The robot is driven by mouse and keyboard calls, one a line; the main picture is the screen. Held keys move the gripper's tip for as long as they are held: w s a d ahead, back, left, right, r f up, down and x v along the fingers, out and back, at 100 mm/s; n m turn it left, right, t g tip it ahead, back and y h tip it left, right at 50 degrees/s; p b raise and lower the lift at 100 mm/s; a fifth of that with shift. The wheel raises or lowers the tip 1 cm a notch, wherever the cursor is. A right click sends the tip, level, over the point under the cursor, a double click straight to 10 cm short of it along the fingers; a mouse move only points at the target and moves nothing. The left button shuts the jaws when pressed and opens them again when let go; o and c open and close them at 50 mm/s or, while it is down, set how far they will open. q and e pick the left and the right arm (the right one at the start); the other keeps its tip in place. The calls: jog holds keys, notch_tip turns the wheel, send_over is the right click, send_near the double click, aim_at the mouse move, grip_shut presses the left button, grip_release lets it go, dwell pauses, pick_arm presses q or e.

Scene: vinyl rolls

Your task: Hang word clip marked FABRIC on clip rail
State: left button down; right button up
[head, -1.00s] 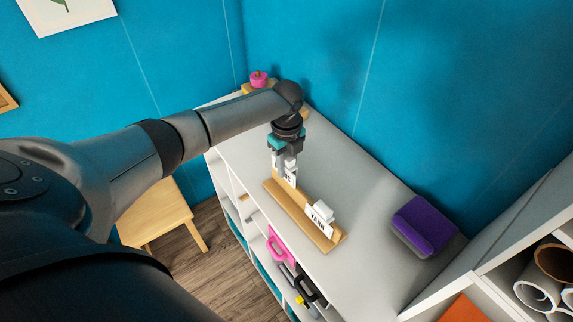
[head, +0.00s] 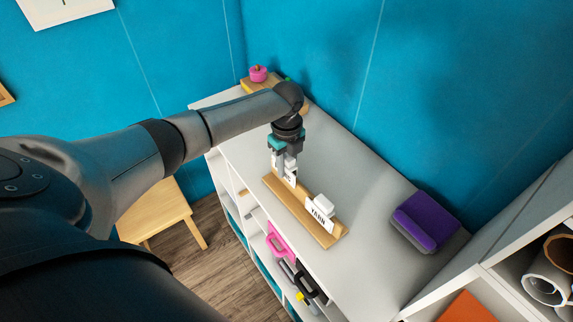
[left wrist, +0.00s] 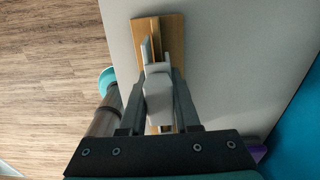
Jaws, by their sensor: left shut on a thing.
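My left gripper (head: 284,172) points down over the far end of the wooden clip rail (head: 305,221) on the white shelf top. It is shut on a white word clip (head: 291,179), mostly hidden by the fingers; its word cannot be read. In the left wrist view the gripper (left wrist: 157,85) holds the pale clip (left wrist: 158,92) over the rail (left wrist: 172,32). I cannot tell whether the clip touches the rail. A second white clip marked YARN (head: 321,212) sits upright at the rail's near end. My right gripper is not in view.
A purple block with a grey base (head: 427,220) lies on the shelf top (head: 362,197) to the right. A pink item (head: 258,73) stands at the far end. A wooden stool (head: 160,215) is left of the shelf. White rolls (head: 545,286) fill a rack at right.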

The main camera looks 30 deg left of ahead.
pick_arm(q)
jog(key=shift+f, duration=0.55)
jog(key=shift+f+b, duration=0.1)
jog(key=shift+b, duration=0.25)
jog(key=shift+f+b, duration=0.6)
jog(key=shift+f, duration=0.3)
jog(key=c, duration=0.6)
grip_release()
jog(key=shift+o, duration=0.2)
jog(key=shift+r, duration=0.15)
